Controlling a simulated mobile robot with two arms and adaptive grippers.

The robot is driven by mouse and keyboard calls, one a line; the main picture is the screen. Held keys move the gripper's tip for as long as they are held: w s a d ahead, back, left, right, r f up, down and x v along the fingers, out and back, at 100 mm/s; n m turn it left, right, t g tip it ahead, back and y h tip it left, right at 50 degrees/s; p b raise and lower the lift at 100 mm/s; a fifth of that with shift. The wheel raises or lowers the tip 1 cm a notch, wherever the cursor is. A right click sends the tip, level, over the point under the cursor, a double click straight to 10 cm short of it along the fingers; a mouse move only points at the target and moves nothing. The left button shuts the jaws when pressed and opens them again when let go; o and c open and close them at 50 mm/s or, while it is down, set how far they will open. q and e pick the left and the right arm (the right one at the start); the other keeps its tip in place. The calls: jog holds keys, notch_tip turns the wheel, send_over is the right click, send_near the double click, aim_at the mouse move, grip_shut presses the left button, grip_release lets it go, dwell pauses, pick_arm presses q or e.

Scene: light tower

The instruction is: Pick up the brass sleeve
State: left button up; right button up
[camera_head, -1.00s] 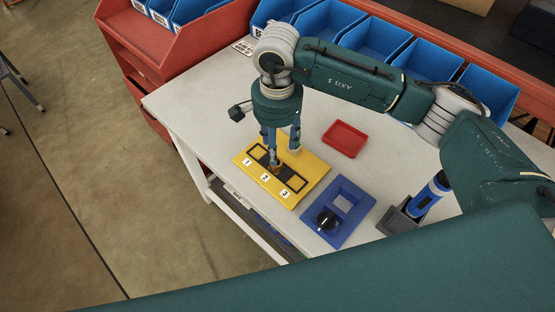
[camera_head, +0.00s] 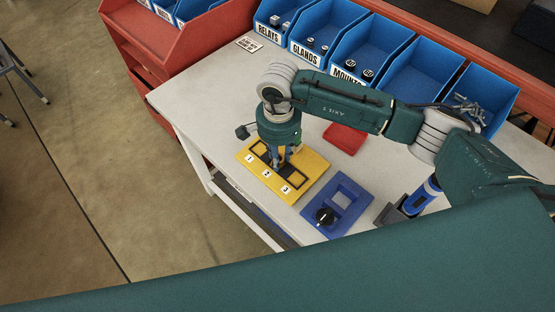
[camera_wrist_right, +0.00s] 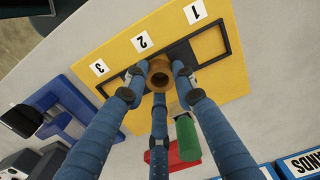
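The brass sleeve (camera_wrist_right: 159,75) is a short open ring on the dark strip of the yellow board (camera_wrist_right: 115,52), near label 2. In the right wrist view, the three blue fingers of my right gripper (camera_wrist_right: 158,82) stand around it, with tips close to its sides. I cannot tell whether they press on it. In the head view, my right gripper (camera_head: 278,160) points down at the yellow board (camera_head: 311,170) and largely hides the sleeve. My left gripper is not in view.
A green cylinder (camera_wrist_right: 187,132) stands close beside the fingers. A red tray (camera_head: 343,138) lies behind the board. A blue fixture with a black knob (camera_head: 325,216) and a blue tool in a dark holder (camera_head: 391,216) are to the right. Blue bins (camera_head: 372,45) line the back.

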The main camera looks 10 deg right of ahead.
grip_shut()
jog(key=shift+r, duration=0.1)
